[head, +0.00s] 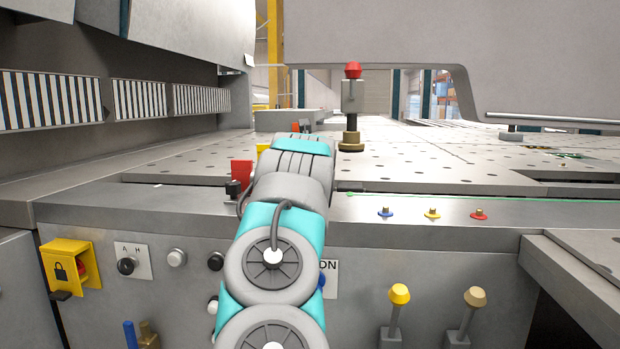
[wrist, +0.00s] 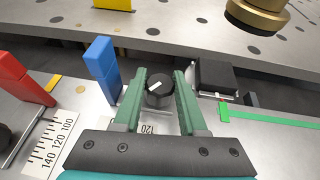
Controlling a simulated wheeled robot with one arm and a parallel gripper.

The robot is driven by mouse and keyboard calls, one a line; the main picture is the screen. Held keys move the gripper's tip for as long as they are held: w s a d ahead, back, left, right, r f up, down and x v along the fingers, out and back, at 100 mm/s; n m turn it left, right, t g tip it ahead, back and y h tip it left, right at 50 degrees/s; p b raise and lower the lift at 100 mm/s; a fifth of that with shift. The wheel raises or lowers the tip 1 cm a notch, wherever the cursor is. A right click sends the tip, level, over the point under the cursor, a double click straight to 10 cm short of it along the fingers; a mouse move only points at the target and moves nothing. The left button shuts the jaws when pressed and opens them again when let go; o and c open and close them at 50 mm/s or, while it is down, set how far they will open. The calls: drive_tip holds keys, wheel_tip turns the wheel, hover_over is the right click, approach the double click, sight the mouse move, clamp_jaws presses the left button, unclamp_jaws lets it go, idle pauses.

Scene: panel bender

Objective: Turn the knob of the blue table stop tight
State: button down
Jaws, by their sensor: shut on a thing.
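The blue table stop (wrist: 103,68) stands upright in the wrist view, left of my gripper. Its black round knob (wrist: 158,92), with a white pointer line, is beside it to the right. The pointer slants up to the right. My gripper (wrist: 161,76) has its two green fingers on either side of the knob and is shut on it. In the head view my arm hides the blue stop, the knob and the fingers.
A red stop (wrist: 22,80) stands left, by a printed scale (wrist: 52,140). A black block (wrist: 215,76) with a green strip (wrist: 270,118) is close on the right. A brass-footed post (head: 351,110) with a red top stands on the table beyond.

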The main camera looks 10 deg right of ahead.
drive_tip(key=shift+m+g+h, duration=0.8)
drive_tip(key=shift+m+h, duration=1.1)
drive_tip(key=shift+h, duration=0.3)
drive_tip(key=shift+m+g+h, duration=0.8)
drive_tip(key=shift+m+h, duration=0.2)
drive_tip(key=shift+m, duration=0.2)
drive_tip(key=shift+r+m+g+h, duration=0.1)
drive_tip(key=shift+m+g+h, duration=0.3)
drive_tip(key=shift+m+h, duration=0.15)
drive_tip(key=shift+c, duration=2.3)
unclamp_jaws()
drive_tip(key=shift+a+y, duration=0.1)
drive_tip(key=shift+y, duration=0.15)
drive_tip(key=shift+a+n+t+y, duration=0.1)
drive_tip(key=shift+n+t+y, duration=0.8)
drive_tip(key=shift+n, duration=0.35)
drive_tip(key=shift+n+t+y, duration=0.7)
drive_tip(key=shift+n+y, duration=0.6)
drive_tip(key=shift+y, duration=0.1)
